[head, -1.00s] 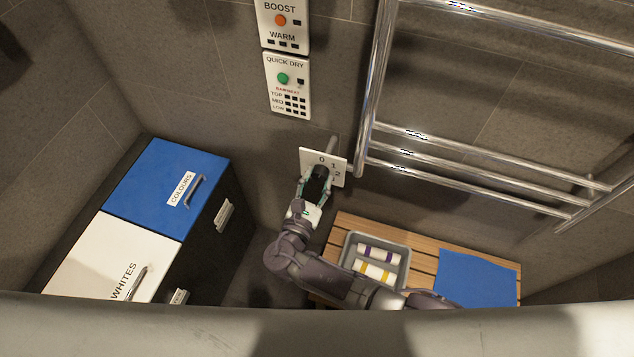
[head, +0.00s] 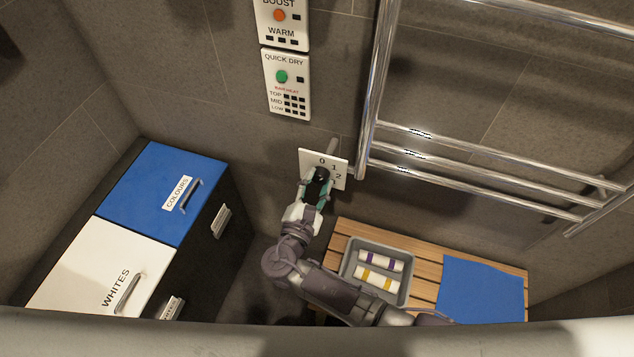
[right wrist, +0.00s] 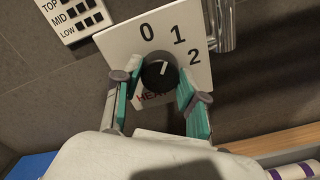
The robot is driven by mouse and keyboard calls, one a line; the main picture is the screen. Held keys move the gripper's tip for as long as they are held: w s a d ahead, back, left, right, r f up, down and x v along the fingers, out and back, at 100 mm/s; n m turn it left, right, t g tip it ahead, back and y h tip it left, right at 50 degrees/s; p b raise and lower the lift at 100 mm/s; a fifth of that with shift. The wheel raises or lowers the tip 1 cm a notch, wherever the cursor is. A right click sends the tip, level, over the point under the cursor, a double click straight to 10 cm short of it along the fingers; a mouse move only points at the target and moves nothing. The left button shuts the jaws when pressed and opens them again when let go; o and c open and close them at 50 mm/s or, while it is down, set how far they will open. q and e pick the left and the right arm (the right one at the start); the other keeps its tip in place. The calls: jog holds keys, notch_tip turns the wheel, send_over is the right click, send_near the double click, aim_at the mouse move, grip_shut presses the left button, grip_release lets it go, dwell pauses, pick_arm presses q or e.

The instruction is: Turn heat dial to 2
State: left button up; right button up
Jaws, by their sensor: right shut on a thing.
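The heat dial (head: 322,174) is a round black knob on a white wall plate (head: 339,169) marked 0, 1 and 2. In the right wrist view the knob (right wrist: 158,75) has a short white pointer line, aimed up and slightly right, roughly towards the 1. The red lettering below the knob is partly covered. My right gripper (head: 317,188) is shut on the dial, with one finger on each side of it; it also shows in the right wrist view (right wrist: 160,94). My left gripper is not in view.
A chrome towel rail (head: 470,170) is close to the right of the plate. A quick dry panel (head: 288,85) is above. A slatted bench (head: 425,262) below bears a grey tray (head: 348,262) with rolled towels and a blue cloth (head: 482,290). Laundry bins (head: 150,200) stand left.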

jog(key=o, duration=1.1)
jog(key=shift+o, duration=0.2)
jog(key=v, duration=1.2)
